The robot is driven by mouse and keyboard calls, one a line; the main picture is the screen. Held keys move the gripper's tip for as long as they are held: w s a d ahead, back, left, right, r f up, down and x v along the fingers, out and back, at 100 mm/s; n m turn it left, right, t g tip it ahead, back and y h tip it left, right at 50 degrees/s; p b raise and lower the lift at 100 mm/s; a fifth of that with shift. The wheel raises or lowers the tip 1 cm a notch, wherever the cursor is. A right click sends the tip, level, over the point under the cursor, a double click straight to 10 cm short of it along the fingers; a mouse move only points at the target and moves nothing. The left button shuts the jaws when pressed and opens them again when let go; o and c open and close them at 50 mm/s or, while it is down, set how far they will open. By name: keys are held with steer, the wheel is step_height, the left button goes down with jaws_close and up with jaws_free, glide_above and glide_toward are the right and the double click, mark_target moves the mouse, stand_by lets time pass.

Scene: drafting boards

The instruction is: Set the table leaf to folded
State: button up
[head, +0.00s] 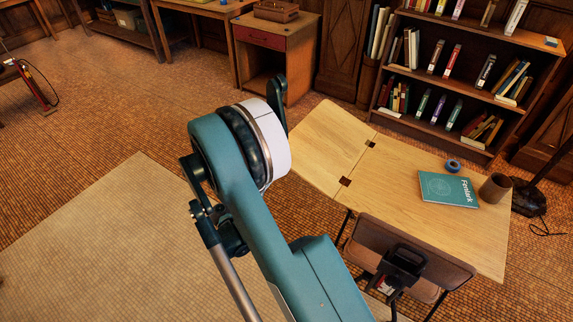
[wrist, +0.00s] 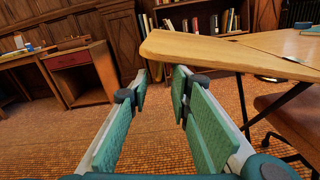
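The light wooden table (head: 415,195) stands at the right in the head view. Its leaf (head: 325,145) extends from the left end, joined by two dark hinges, and looks about level with the top. My arm covers part of the leaf's near left side. In the wrist view the leaf (wrist: 195,47) juts in from the right, with its rounded corner just above my fingertips. My gripper (wrist: 160,88) is open and empty, its green-padded fingers apart, pointing toward the space below the leaf's corner. I see no contact. In the head view the gripper is mostly hidden behind my arm.
A teal book (head: 448,189), a blue tape roll (head: 453,166) and a brown cup (head: 495,187) are on the tabletop. A brown chair (head: 410,250) stands at its near side. A bookcase (head: 470,75) and a cabinet (head: 273,55) stand behind.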

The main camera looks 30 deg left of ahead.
steer(key=shift+r, duration=0.8)
steer(key=shift+s, duration=0.15)
steer(key=s, duration=0.8)
steer(key=shift+s, duration=0.35)
stand_by(0.6)
stand_by(0.7)
